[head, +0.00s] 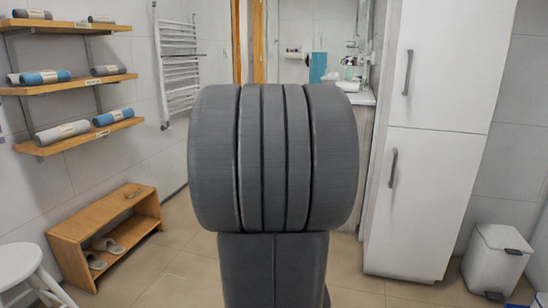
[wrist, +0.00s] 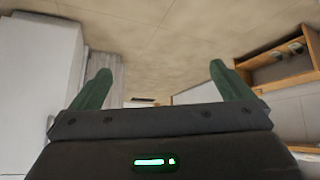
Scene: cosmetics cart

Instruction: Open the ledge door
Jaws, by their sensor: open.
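No door is labelled as the ledge door, and I cannot tell which one it is. A tall white cabinet stands at right in the head view, with an upper door (head: 445,60) and a lower door (head: 430,200). Both doors look shut. Each has a dark vertical handle near its left edge, the upper handle (head: 407,72) and the lower handle (head: 393,168). My gripper (wrist: 160,68) shows in the wrist view with two green fingers wide apart and nothing between them. It is apart from the cabinet and hidden in the head view.
My grey arm blocks the middle of the head view. A wooden bench (head: 90,225) with slippers, a white stool (head: 22,268) and wall shelves (head: 70,84) with rolled towels are at left. A white bin (head: 495,262) stands right of the cabinet. A counter (head: 362,97) is behind.

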